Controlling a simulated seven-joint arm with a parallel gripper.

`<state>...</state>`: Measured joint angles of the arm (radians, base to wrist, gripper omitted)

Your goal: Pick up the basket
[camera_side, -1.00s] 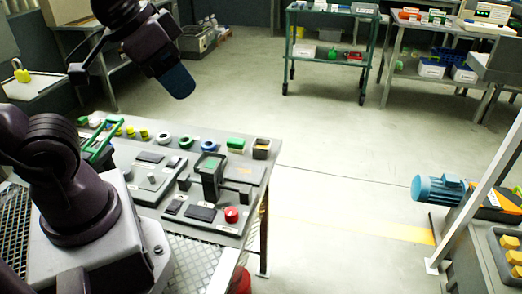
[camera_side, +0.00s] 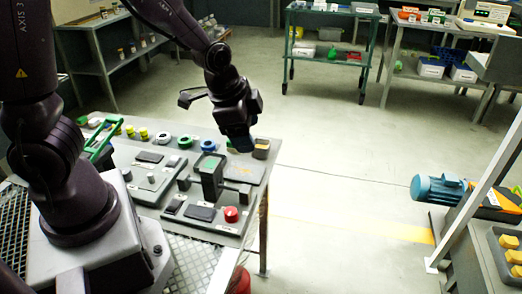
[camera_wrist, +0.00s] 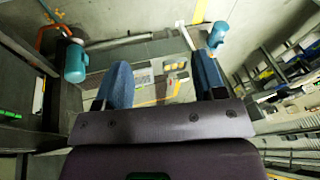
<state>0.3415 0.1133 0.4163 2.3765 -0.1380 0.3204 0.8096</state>
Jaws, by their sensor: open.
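I cannot clearly make out a basket in either view. A green frame with a raised handle (camera_side: 100,138) stands at the left end of the grey workbench (camera_side: 258,203), partly behind my arm; I cannot tell whether it is the basket. My gripper (camera_side: 238,143) has blue fingers and points down by the bench's back right corner, well to the right of the green frame. In the wrist view my gripper (camera_wrist: 163,80) is open, with its two blue fingers apart and nothing between them.
The bench holds a black stand with a green top (camera_side: 209,168), a red button (camera_side: 231,214) and a row of small coloured parts. A blue motor (camera_side: 438,188) lies at the right. A green trolley (camera_side: 328,37) stands behind. The floor between is clear.

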